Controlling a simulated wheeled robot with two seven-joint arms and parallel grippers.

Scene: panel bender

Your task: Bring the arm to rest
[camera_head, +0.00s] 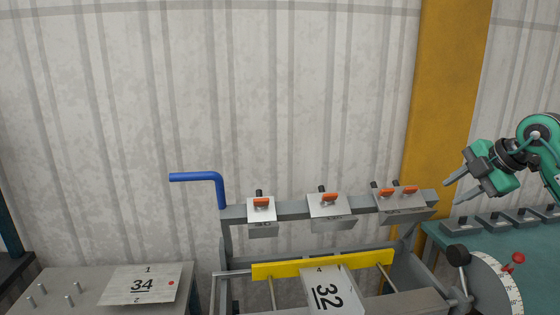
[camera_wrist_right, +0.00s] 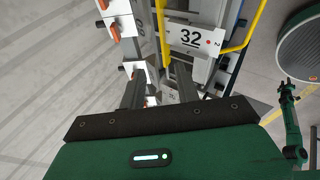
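My right gripper (camera_head: 451,192) is at the right of the head view, above the teal table and right of the bender's clamp bar. Its two fingers are apart with nothing between them. In the right wrist view the fingers (camera_wrist_right: 160,68) also stand apart, with parts of the bender behind them. My left gripper is not seen in the head view.
The panel bender has a blue handle (camera_head: 200,178), a yellow bar (camera_head: 290,268) and several orange-handled clamps along its grey bar (camera_head: 288,210). A plate marked 32 (camera_head: 333,292) lies at the bender. A plate marked 34 (camera_head: 142,286) lies on the left table.

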